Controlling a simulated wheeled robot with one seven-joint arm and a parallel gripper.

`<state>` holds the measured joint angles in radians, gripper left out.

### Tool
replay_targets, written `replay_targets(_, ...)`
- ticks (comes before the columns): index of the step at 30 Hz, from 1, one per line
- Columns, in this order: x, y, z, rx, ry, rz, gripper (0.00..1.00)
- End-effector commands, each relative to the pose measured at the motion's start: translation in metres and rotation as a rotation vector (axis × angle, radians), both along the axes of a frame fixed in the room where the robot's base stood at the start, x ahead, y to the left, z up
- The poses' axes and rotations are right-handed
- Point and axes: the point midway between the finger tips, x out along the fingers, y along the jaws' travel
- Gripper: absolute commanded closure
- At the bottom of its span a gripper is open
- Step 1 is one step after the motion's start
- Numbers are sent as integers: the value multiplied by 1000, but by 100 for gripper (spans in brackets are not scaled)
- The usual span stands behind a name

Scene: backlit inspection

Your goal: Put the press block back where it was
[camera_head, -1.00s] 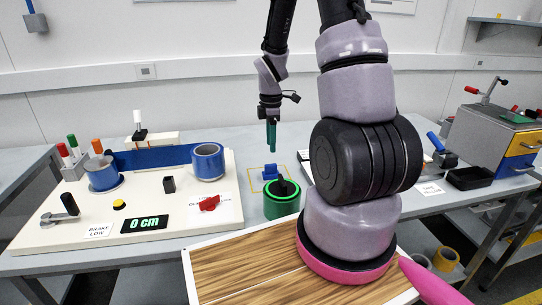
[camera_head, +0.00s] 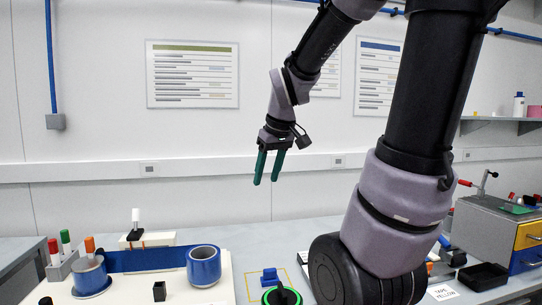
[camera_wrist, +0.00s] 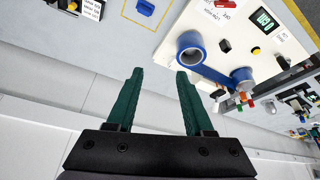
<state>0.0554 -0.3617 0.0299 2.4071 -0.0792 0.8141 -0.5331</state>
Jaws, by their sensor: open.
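A blue block (camera_head: 270,276), which looks like the press block, stands on the grey table inside a yellow outline (camera_head: 250,284). It also shows at the top edge of the wrist view (camera_wrist: 145,7), partly cut off. My gripper (camera_head: 268,178) hangs with its green fingers pointing down, well above the table and apart from the block. In the wrist view my gripper (camera_wrist: 159,75) has its fingers spread with nothing between them.
A green ring-shaped holder (camera_head: 282,296) with a black knob stands in front of the block. A cream board (camera_head: 215,285) with blue rolls (camera_head: 203,265) lies left. A black tray (camera_head: 483,276) and a grey drawer cabinet (camera_head: 488,232) stand right. The air around my gripper is clear.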

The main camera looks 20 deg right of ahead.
Motion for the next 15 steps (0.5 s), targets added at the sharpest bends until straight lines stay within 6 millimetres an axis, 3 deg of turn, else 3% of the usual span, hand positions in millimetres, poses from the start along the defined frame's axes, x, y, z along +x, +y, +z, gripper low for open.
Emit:
replay_targets(1,-16,5,17,54,-40,-81,48)
replay_targets(6,-57,18,49,242,-112,-327,48)
replay_targets(10,-77,24,60,341,-135,-434,48)
replay_targets(15,-85,27,63,387,-138,-482,48)
